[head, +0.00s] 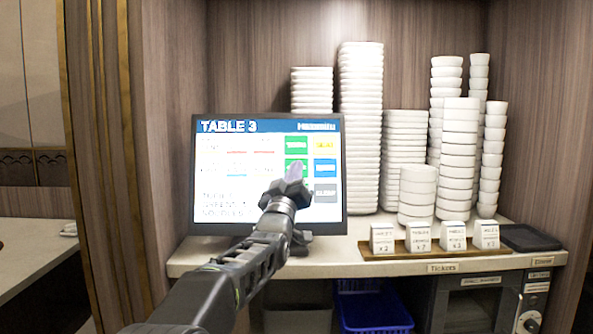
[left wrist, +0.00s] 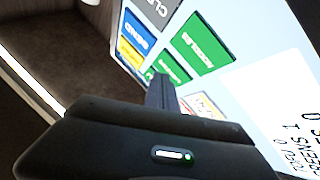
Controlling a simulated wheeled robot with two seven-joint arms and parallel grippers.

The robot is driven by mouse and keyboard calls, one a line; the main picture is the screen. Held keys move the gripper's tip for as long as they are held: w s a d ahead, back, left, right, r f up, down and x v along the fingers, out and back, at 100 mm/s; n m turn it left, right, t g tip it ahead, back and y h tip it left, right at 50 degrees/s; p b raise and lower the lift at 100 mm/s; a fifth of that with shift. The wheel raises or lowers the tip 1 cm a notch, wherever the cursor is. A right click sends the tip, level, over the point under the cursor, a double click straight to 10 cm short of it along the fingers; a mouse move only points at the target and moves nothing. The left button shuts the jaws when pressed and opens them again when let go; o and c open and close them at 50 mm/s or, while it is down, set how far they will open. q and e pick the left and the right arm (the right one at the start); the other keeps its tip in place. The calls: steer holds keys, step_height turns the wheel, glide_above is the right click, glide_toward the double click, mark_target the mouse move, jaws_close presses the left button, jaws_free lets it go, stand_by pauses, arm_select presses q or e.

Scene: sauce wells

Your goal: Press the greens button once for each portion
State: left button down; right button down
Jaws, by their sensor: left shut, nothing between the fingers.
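The order screen (head: 265,215) stands upright on the counter, headed "TABLE 3". A column of green buttons shows right of its middle, with the upper green button (head: 296,144) clear. My left gripper (head: 294,172) is shut and empty, its tip in front of a lower green button and covering part of it. In the left wrist view the shut fingers (left wrist: 160,92) point at the screen beside the green buttons. The large green button (left wrist: 205,44) reads like "NOODLES"; a smaller green one (left wrist: 167,66) is partly hidden. I cannot tell whether the tip touches. My right gripper is out of view.
Yellow (head: 325,145), blue (head: 325,168) and grey "CLEAR" (head: 325,193) buttons lie right of the green column. Stacks of white bowls (head: 361,130) stand right of the screen. A wooden tray (head: 375,254) holds small cards along the counter's front.

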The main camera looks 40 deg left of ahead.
arm_select(q)
steer(key=shift+w+a+f, duration=0.1)
steer(key=shift+w+a, duration=0.15)
steer(key=shift+w, duration=0.05)
stand_by(0.7)
stand_by(0.3)
steer(key=shift+s+d+r+b, duration=0.2)
steer(key=shift+s+d+b, duration=0.35)
steer(key=shift+b, duration=0.35)
steer(key=shift+s, duration=0.1)
steer(key=s+d+b, duration=0.1)
steer(key=s+d+r+b, duration=0.1)
steer(key=s+b, duration=0.1)
steer(key=shift+s+d+r, duration=0.25)
steer(key=shift+s+d, duration=0.15)
stand_by(0.6)
